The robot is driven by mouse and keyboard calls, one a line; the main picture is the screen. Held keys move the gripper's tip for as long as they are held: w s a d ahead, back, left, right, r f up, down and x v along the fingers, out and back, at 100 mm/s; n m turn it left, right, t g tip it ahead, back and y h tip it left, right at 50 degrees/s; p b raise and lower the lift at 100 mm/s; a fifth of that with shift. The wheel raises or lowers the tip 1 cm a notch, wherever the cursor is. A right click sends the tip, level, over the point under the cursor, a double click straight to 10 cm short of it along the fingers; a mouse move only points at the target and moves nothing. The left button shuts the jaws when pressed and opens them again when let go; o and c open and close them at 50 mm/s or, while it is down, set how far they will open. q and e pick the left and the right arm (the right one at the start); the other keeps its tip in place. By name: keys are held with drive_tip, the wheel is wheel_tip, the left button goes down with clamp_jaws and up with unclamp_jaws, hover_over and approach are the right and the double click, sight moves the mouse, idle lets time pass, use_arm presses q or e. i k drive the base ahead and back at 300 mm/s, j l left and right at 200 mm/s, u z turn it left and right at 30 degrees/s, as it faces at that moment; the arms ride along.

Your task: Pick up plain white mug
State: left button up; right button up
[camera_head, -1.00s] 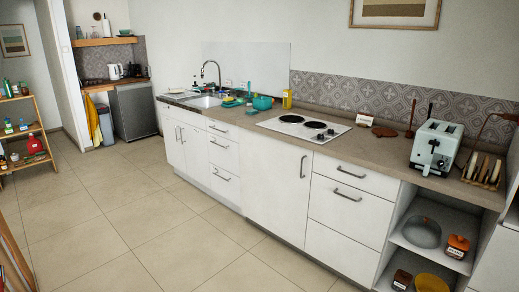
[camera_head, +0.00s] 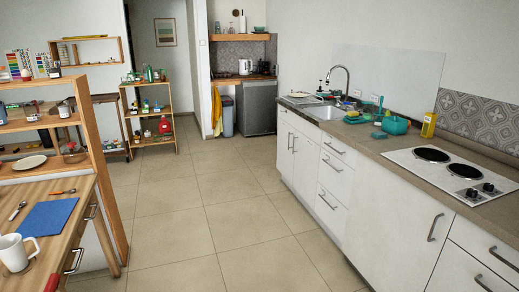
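A plain white mug (camera_head: 15,252) stands upright on a wooden table (camera_head: 84,186) at the lower left of the head view. Neither of my grippers shows in the head view.
A blue mat (camera_head: 48,217) and a spoon (camera_head: 18,210) lie behind the mug. A red object (camera_head: 52,283) is at the table's front edge. Wooden shelves (camera_head: 78,120) rise behind the table. The kitchen counter (camera_head: 400,148) runs along the right. Tiled floor (camera_head: 200,225) between is clear.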

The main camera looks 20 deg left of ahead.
sight(14, 255)
drive_tip(key=i+j+u, duration=0.15)
drive_tip(key=i+u, duration=0.45)
drive_tip(key=u, duration=0.2)
drive_tip(key=i+u, duration=0.6)
drive_tip(key=u, duration=0.5)
